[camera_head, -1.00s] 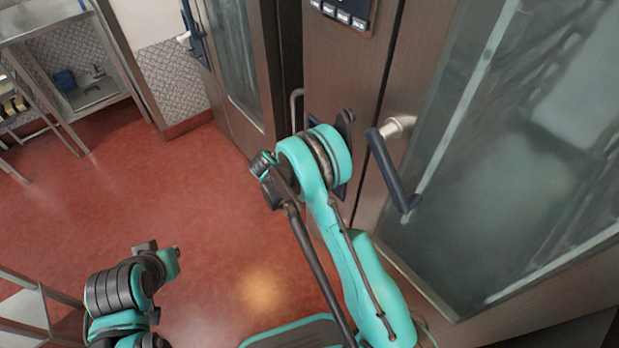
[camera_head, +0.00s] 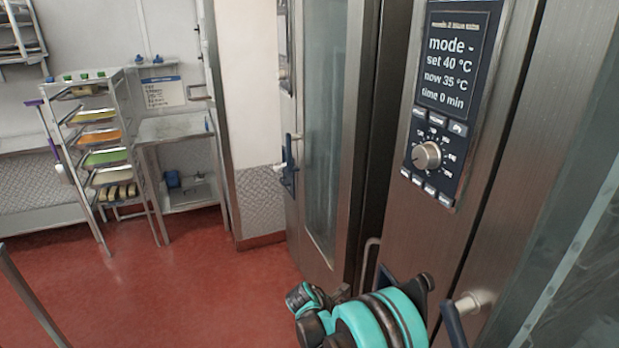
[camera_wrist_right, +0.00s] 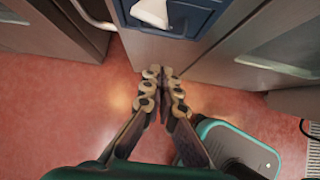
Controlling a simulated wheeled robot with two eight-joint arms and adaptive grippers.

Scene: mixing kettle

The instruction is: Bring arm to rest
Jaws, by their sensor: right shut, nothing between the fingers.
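In the right wrist view my right gripper (camera_wrist_right: 161,75) is shut with nothing between its fingers. It points down past the front of a steel cabinet, with red floor below it. In the head view part of my right arm (camera_head: 375,318) shows at the bottom, teal and black, beside the oven front. The right gripper's fingers are not visible there. My left arm and left gripper are in neither current view.
The oven (camera_head: 400,235) stands close on the right, with a control panel (camera_head: 447,100) and door handle (camera_head: 455,322). A second oven door (camera_head: 325,130) is beyond it. A tray rack (camera_head: 95,150) and steel table (camera_head: 175,128) stand at the back left. Red floor (camera_head: 150,285) is open.

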